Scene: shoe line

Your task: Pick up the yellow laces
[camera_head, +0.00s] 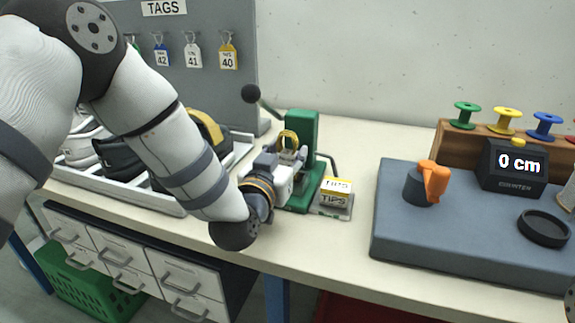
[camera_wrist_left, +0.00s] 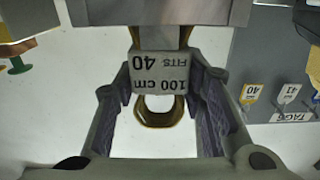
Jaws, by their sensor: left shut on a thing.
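The yellow laces show in the left wrist view as a gold loop (camera_wrist_left: 160,118) with a grey band (camera_wrist_left: 160,72) reading "100 cm FITS 40". The band sits between the two finger pads of my left gripper (camera_wrist_left: 164,78), which is shut on it. In the head view my left gripper (camera_head: 290,170) is in front of the green press, and part of the yellow loop (camera_head: 289,137) shows above it. The gripper partly hides the press, and its fingertips are hard to make out there.
The green press (camera_head: 302,130) with a black-knobbed lever stands close by, with a TIPS box (camera_head: 335,192) to its right. A shoe rack (camera_head: 150,196) is left. A grey station (camera_head: 400,235) with a 0 cm counter (camera_head: 515,168) and a yellow spool (camera_head: 504,118) is right.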

